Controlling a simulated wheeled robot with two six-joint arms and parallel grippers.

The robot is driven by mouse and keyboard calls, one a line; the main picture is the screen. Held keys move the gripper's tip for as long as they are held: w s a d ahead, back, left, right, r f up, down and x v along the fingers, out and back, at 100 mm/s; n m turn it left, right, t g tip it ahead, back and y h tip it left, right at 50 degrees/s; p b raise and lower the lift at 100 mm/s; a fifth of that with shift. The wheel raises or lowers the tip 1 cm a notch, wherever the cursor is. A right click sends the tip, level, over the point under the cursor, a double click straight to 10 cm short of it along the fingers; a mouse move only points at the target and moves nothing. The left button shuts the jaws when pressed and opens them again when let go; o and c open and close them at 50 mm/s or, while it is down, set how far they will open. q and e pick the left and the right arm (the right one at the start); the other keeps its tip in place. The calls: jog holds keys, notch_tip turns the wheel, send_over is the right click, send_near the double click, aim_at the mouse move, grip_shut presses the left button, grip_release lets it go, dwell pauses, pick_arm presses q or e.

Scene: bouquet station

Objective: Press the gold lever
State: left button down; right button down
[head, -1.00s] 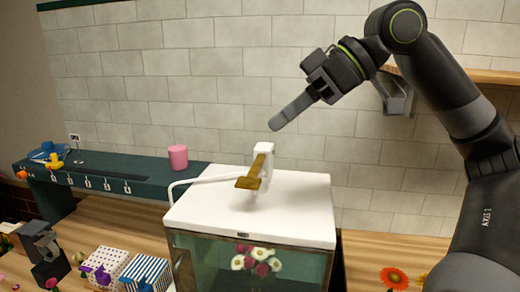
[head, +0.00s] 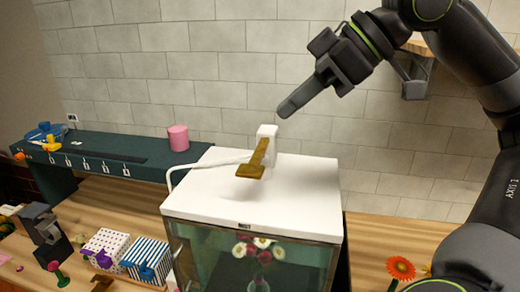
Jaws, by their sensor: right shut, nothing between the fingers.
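The gold lever (head: 255,162) sticks out toward me from a white upright block (head: 268,140) on top of a white-lidded glass cabinet (head: 318,190). The lever slopes down toward its wide flat front end. My right gripper (head: 285,110) is shut and empty, its fingers pointing down and left. In the picture its tips are just above and right of the white block, apart from the lever; the exact depth gap is hard to tell.
Flowers (head: 258,248) show inside the glass cabinet. A white tube (head: 205,163) curves over its left side. A pink cylinder (head: 178,138) stands on the dark green shelf (head: 110,160). Patterned boxes (head: 147,255) stand at lower left. An orange flower (head: 400,268) is at lower right.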

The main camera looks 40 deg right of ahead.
aim_at(242, 169)
jog(key=p+x, duration=0.3)
jog(key=x, duration=0.3)
jog(key=shift+w+a+f+p, duration=0.15)
jog(key=shift+w+a+p, duration=0.1)
jog(key=shift+p, duration=0.05)
notch_tip(242, 169, down, 3)
jog(key=shift+w+f+b, duration=0.1)
jog(key=shift+w+b, duration=0.05)
jog(key=shift+b, duration=0.2)
jog(key=shift+f, duration=0.65)
